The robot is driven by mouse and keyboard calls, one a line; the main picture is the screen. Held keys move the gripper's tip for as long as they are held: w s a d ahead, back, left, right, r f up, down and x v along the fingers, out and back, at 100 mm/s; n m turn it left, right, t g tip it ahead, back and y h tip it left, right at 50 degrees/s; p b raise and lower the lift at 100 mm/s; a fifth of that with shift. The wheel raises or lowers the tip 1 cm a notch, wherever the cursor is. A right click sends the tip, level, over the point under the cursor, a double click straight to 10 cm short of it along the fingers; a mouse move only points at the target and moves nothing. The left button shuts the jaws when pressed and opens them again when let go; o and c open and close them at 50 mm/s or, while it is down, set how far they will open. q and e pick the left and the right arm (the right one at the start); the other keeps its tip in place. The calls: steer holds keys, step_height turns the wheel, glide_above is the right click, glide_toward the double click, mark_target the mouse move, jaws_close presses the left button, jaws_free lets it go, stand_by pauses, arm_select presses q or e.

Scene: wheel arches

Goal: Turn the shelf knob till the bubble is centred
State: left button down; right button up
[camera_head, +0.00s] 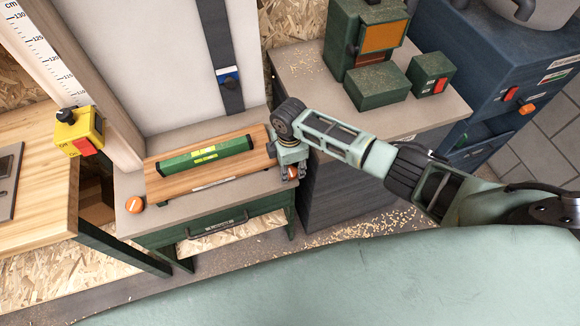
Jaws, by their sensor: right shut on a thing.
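A green spirit level (172,166) lies along a wooden shelf board (162,187). Its yellow vial (204,154) shows in the middle, but the bubble is too small to place. An orange knob (293,174) is at the right end of the shelf. My right gripper (290,169) points down over this knob and is shut on it, hiding part of it. A second orange knob (134,204) stands free at the left end. My left gripper is out of view.
A yellow switch box with a red button (80,135) hangs beside a wooden bench (40,195) on the left. Green machine boxes (379,88) stand on the grey cabinet at the back right. Sawdust lies on the floor below.

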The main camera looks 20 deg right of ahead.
mark_target(289, 169)
steer(key=n, duration=0.5)
steer(key=shift+w+r+b, duration=0.25)
steer(key=shift+w+b, duration=0.05)
steer(key=shift+w, duration=0.05)
steer(key=shift+a+n, duration=0.1)
steer(key=shift+n, duration=0.3)
steer(key=o, duration=0.9)
steer(key=shift+o, duration=0.9)
steer(key=shift+f, duration=0.1)
steer(key=shift+s, duration=0.1)
step_height(289, 169, up, 7)
steer(key=shift+r, duration=0.5)
